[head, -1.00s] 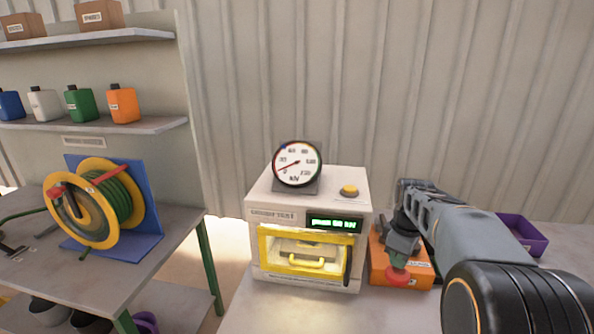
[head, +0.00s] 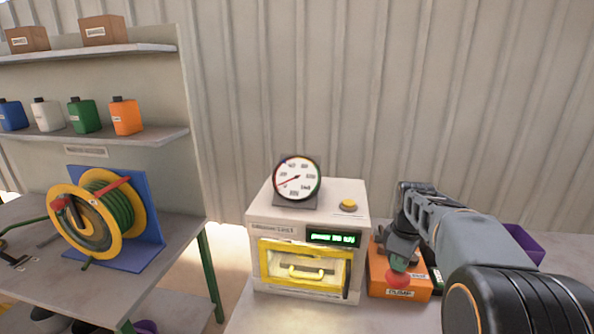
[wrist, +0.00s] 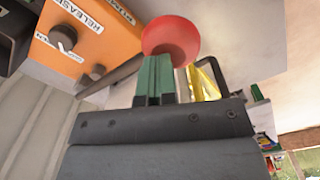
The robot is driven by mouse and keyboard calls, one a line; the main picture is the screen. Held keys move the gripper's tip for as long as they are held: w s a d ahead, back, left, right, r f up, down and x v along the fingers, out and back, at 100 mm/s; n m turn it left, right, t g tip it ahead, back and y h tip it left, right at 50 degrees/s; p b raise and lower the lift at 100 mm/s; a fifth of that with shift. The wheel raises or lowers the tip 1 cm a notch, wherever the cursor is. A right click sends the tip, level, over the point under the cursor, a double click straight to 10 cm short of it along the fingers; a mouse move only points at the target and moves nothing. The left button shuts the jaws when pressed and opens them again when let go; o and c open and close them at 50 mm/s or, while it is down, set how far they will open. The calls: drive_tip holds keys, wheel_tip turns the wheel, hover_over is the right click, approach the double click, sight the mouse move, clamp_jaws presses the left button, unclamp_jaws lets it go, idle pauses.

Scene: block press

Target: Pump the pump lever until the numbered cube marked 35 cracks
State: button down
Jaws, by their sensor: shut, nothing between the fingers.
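The pump (head: 381,284) is an orange box right of the press, with a "PUMP" label. The pump lever ends in a red knob (head: 399,279), which also shows large in the wrist view (wrist: 172,38). My gripper (head: 400,262) is shut just above the knob, its green fingertips (wrist: 155,80) close against or touching it. Nothing shows between the fingers. The press (head: 262,262) is a white box with a yellow-framed door (head: 305,283), which looks shut. The cube marked 35 cannot be made out behind it.
A round gauge (head: 297,178) with its needle low and a yellow button (head: 348,205) sit on the press. The green display (head: 333,239) is too blurred to read surely. A purple bin (head: 525,240) stands behind my arm. A hose reel (head: 95,220) is on the left table.

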wheel_tip(320, 180, up, 9)
drive_tip(key=p, duration=0.7)
drive_tip(key=f+m, duration=0.1)
drive_tip(key=m, duration=0.1)
drive_tip(key=s+f+m, duration=0.1)
drive_tip(key=m, duration=0.1)
drive_tip(key=shift+a+f+m, duration=0.15)
drive_tip(key=shift+f+m, duration=0.15)
drive_tip(key=shift+s+a+f+m+t, duration=0.2)
drive_tip(key=shift+s+a+m, duration=0.1)
drive_tip(key=shift+s+m, duration=0.2)
drive_tip(key=shift+s+a+f+m+t, duration=0.1)
drive_tip(key=shift+s+a+m+t, duration=0.15)
drive_tip(key=shift+s+m, duration=0.2)
drive_tip(key=s+a+m+t, duration=0.1)
drive_tip(key=s+a+t, duration=0.1)
drive_tip(key=s+a, duration=0.2)
drive_tip(key=s+a+r+m+t, duration=0.1)
drive_tip(key=s+a, duration=0.3)
drive_tip(key=s, duration=0.5)
drive_tip(key=shift+s+r+m+t, duration=0.2)
drive_tip(key=shift+m+t, duration=0.15)
drive_tip(key=shift+m, duration=0.3)
